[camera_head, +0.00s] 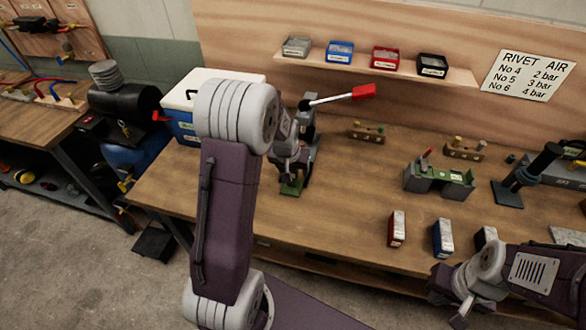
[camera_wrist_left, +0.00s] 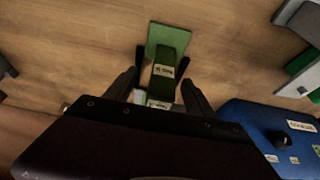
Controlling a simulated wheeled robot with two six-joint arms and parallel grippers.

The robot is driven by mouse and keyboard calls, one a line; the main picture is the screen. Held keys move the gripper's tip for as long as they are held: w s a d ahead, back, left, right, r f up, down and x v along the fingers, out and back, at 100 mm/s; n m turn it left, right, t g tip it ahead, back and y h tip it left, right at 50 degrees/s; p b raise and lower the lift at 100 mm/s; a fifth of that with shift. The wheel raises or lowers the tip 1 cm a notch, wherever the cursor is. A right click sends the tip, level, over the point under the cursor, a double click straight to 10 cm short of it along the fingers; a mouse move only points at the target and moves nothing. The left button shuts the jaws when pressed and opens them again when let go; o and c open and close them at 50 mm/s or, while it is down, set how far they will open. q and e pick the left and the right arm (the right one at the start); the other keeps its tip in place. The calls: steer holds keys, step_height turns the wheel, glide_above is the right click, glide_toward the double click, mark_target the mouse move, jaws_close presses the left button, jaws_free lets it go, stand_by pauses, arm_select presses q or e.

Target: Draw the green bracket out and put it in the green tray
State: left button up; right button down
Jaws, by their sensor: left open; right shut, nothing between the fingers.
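A green piece, which looks like the green bracket (camera_wrist_left: 168,42), shows in the left wrist view as a light green flat plate with a darker green labelled part nearer me. In the head view its green plate (camera_head: 291,187) lies low on the bench under my left gripper (camera_head: 292,168). My left gripper also shows in the left wrist view (camera_wrist_left: 160,88); its fingers are open, one on each side of the dark green part. I cannot tell whether they touch it. My right gripper (camera_head: 462,314) is shut and empty at the bottom right. I cannot make out the green tray.
A grey press with a red-handled lever (camera_head: 362,91) stands right beside my left gripper. A blue box with a white lid (camera_head: 187,122) is to the left. A grey-green fixture (camera_head: 440,181) and small red (camera_head: 397,229) and blue (camera_head: 442,238) boxes stand right. Bare wood lies mid-bench.

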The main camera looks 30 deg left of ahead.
arm_select(q)
steer(key=v, duration=0.9)
steer(key=shift+s, duration=0.1)
